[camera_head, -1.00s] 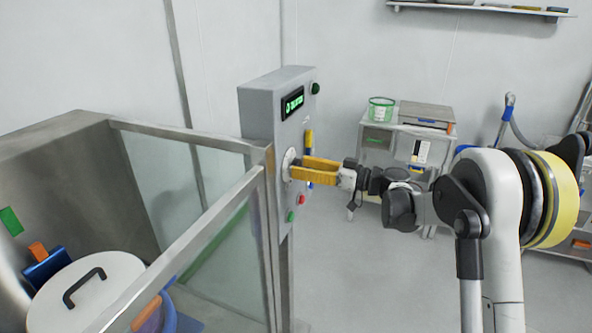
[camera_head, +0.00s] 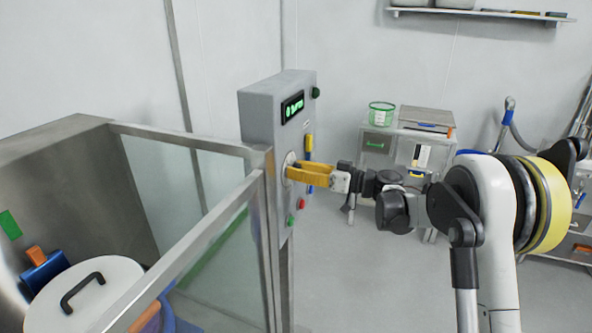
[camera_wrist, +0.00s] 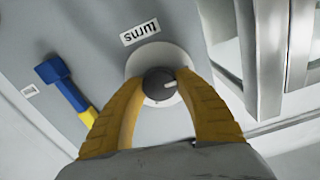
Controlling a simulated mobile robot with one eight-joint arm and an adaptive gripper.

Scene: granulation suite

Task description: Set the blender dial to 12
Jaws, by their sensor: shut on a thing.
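The blender dial (camera_wrist: 158,84) is a dark round knob with a pale pointer mark on a white disc, seen in the wrist view. Its scale numbers cannot be read. My gripper (camera_wrist: 160,88) has its yellow fingers shut on the knob, one on each side. In the head view my gripper (camera_head: 290,172) reaches the grey control box (camera_head: 262,120) from the right, and the fingers hide most of the dial. A green-lit display (camera_head: 292,106) is on the box above the dial; its text is too small to read. A label (camera_wrist: 140,32) appears upside down beside the dial.
A blue and yellow handle (camera_wrist: 66,88) sits beside the dial. Red (camera_head: 301,203) and green (camera_head: 290,220) buttons are below it. A glass-panelled guard (camera_head: 165,180) stands left of the box. A cart (camera_head: 405,145) stands behind my arm.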

